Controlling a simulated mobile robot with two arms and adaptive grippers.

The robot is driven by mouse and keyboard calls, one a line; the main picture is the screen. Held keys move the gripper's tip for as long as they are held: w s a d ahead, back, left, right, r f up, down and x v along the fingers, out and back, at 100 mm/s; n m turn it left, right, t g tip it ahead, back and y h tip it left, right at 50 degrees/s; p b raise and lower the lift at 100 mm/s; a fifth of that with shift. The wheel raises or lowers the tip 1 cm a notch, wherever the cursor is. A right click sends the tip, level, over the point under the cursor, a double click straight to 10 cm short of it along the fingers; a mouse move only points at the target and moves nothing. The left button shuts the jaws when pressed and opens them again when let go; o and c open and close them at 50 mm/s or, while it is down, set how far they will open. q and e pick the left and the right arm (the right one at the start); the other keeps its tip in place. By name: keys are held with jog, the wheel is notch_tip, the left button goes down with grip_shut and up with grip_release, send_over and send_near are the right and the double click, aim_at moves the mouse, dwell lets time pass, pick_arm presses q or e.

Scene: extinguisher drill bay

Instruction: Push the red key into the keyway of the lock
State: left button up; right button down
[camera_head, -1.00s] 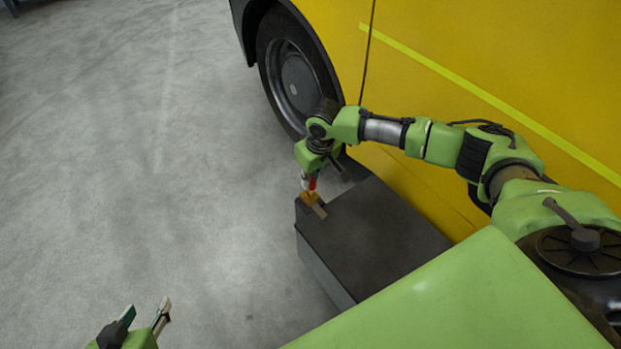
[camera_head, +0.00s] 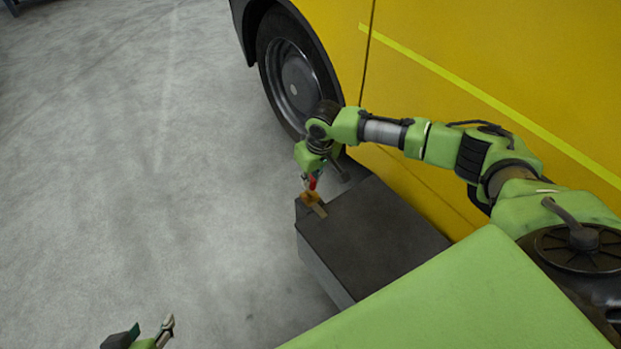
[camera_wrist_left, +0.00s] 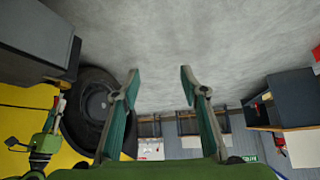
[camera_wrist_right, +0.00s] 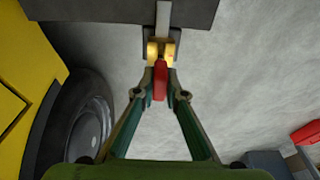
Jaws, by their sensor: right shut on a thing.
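The red key (camera_wrist_right: 160,80) is held between the fingertips of my right gripper (camera_wrist_right: 161,95), which is shut on it. In the head view the red key (camera_head: 312,183) is a small red spot under the right gripper (camera_head: 313,176). The brass-coloured lock (camera_wrist_right: 160,50) is straight ahead of the key in the right wrist view.
The dark box (camera_head: 375,235) stands against a yellow vehicle (camera_head: 500,60) with a black wheel (camera_head: 292,75). A flat light strip (camera_wrist_right: 163,18) runs from the lock over the box. Grey floor (camera_head: 130,180) to the left is clear.

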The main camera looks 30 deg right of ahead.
pick_arm(q)
jog(key=shift+s+a, duration=0.1)
jog(key=shift+s, duration=0.05)
jog(key=shift+s+a+f+g+p, duration=0.1)
jog(key=shift+s+a+f+g, duration=0.1)
jog(key=shift+s+f+g, duration=0.3)
jog(key=shift+s+a+f+g+p, duration=0.1)
jog(key=shift+s+a+g+p, duration=0.1)
jog(key=shift+s, duration=0.5)
jog(key=shift+s+a+f+g+p, duration=0.1)
jog(key=shift+s+a+f+g, duration=0.15)
jog(key=shift+s, duration=0.35)
jog(key=shift+y, duration=0.3)
jog(key=shift+s+g, duration=0.25)
jog(key=shift+s, duration=0.15)
pick_arm(e)
jog(key=shift+p, duration=0.55)
pick_arm(q)
jog(key=shift+g, duration=0.9)
jog(key=s, duration=0.2)
jog(key=s+a, duration=0.1)
jog(key=shift+s+f, duration=0.35)
jog(key=shift+s, duration=0.05)
jog(key=shift+w+f+b, duration=0.15)
jog(key=shift+w+b, duration=0.15)
jog(key=shift+w, duration=0.05)
pick_arm(e)
jog(key=shift+s+x, duration=0.25)
jog(key=shift+x, duration=0.85)
